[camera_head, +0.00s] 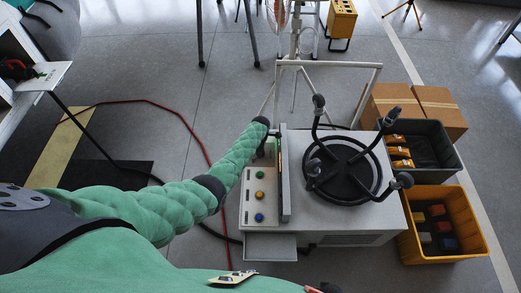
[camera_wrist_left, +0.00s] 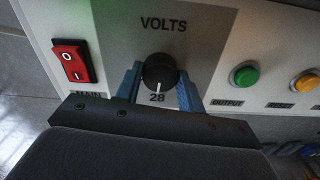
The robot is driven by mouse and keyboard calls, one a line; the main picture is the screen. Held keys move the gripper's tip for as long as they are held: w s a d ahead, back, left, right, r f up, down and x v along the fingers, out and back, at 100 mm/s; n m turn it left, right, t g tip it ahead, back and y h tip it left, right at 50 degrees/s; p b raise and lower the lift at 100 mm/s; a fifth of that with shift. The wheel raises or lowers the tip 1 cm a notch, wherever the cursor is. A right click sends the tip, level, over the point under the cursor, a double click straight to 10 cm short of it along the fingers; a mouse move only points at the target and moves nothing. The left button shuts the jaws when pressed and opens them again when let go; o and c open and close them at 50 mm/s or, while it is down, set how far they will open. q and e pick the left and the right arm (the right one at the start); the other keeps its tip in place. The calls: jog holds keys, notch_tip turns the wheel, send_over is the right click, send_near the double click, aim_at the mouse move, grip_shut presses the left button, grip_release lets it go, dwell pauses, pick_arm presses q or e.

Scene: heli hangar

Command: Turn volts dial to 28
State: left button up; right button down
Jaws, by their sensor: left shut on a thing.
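The volts dial (camera_wrist_left: 158,70) is a round black knob below the word VOLTS on a pale panel, seen in the left wrist view. Its white pointer line points down at the printed 28. My left gripper (camera_wrist_left: 160,88) has its blue fingers on either side of the dial and is shut on it. In the head view, my green left arm reaches to the far end of the panel, and my left gripper (camera_head: 268,134) is there. The dial is hidden in that view.
Left of the dial is a red MAIN rocker switch (camera_wrist_left: 75,61). Right of it are a green button (camera_wrist_left: 244,76) and an orange button (camera_wrist_left: 305,84).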

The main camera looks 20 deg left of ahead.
pick_arm(q)
jog(key=shift+n, duration=0.3)
pick_arm(e)
jog(key=shift+d+f, duration=0.15)
jog(key=shift+f, duration=0.15)
pick_arm(q)
jog(key=o, duration=1)
jog(key=shift+c, duration=0.2)
pick_arm(e)
jog(key=shift+r, duration=0.1)
